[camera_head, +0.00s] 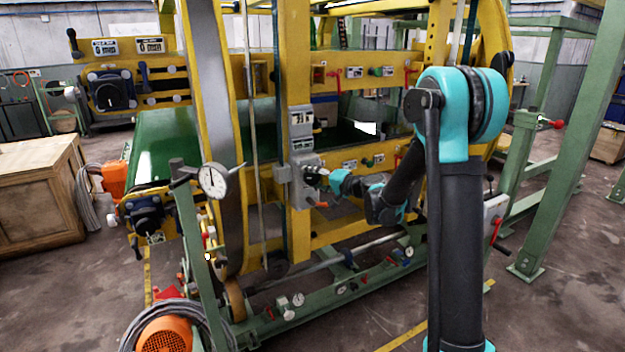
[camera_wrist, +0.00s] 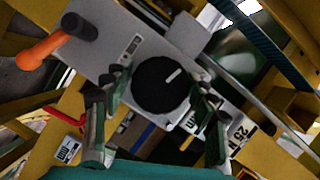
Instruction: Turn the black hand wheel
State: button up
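The black hand wheel (camera_wrist: 152,84) is a round disc with a white mark, mounted on a grey box (camera_wrist: 112,47). In the wrist view it lies between the two fingers of my gripper (camera_wrist: 162,90), which stand apart, one on each side. I see no clear contact, and I cannot tell how deep the fingers reach around it. In the head view the grey box (camera_head: 304,166) sits on a yellow upright, and my gripper (camera_head: 328,178) reaches it from the right. The wheel is small there and partly hidden by the fingers.
An orange lever (camera_wrist: 42,50) with a black end sticks out from the box beside the wheel. Yellow beams of the ring inverter (camera_head: 298,80) surround the box. A dial gauge (camera_head: 213,181) on a green post stands to the left. Open floor (camera_head: 545,300) lies to the right.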

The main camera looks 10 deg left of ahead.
jog(key=shift+o, duration=1.3)
jog(key=v, duration=1.2)
